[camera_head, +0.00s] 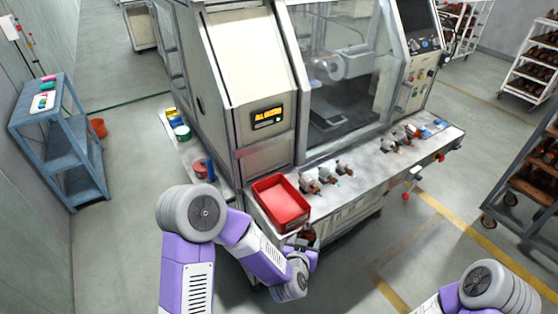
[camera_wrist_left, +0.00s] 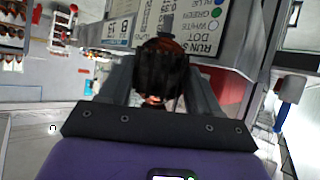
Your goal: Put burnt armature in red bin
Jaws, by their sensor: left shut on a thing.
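The red bin (camera_head: 280,203) sits at the left front corner of the machine's bench and looks empty. My left gripper (camera_head: 306,240) is just in front of the bin, below its rim and beside the bench edge. It is shut on a dark armature (camera_wrist_left: 160,72), which looks blackened with some copper at its near end. In the head view this armature is mostly hidden by the gripper. My right arm shows at the lower right of the head view, but its gripper is out of frame.
Several armatures (camera_head: 326,175) stand on the bench (camera_head: 365,170) right of the bin. The winding machine (camera_head: 250,80) rises behind. A blue cart (camera_head: 55,115) is at the left, with an orange bucket (camera_head: 97,128) beside it. A dark rack (camera_head: 530,185) is at the right.

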